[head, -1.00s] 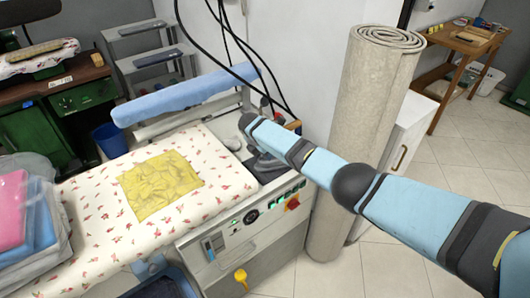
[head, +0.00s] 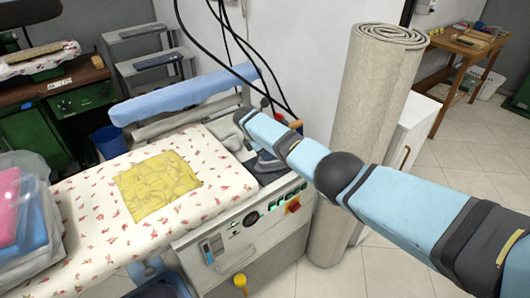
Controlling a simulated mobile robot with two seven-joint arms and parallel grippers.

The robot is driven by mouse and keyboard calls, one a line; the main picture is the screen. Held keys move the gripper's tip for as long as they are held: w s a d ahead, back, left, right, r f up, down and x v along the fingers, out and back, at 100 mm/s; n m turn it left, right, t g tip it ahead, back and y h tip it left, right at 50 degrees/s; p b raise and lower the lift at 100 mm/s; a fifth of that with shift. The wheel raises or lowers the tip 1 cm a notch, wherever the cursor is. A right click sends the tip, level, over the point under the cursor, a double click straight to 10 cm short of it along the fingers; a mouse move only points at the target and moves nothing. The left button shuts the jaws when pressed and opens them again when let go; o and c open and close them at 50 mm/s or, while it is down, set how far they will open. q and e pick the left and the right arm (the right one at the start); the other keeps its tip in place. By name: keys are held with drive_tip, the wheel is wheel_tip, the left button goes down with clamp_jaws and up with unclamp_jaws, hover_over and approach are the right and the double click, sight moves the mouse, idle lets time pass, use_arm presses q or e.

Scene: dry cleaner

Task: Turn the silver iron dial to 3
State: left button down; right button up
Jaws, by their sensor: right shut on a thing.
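The iron (head: 268,166) is grey and sits on the dark end plate of the pressing table, just beyond the control panel. My right arm reaches in from the right and passes over it, covering its top. My right gripper (head: 246,124) is at the far end of that arm, close to the iron. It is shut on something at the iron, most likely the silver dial. The fingertips, the dial and its numbers are hidden or too small to read. My left gripper is not in view.
The pressing table has a floral cover (head: 90,215) with a folded yellow cloth (head: 158,185) on it. A blue padded arm (head: 180,97) and hanging black cables (head: 225,45) are near my right gripper. A rolled carpet (head: 370,110) stands close to my right arm.

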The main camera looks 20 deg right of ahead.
drive_tip(key=o, duration=0.9)
drive_tip(key=shift+r, duration=0.1)
drive_tip(key=p+v, duration=0.1)
drive_tip(key=v, duration=1.2)
drive_tip(key=shift+a+r, duration=0.2)
drive_tip(key=shift+r, duration=0.05)
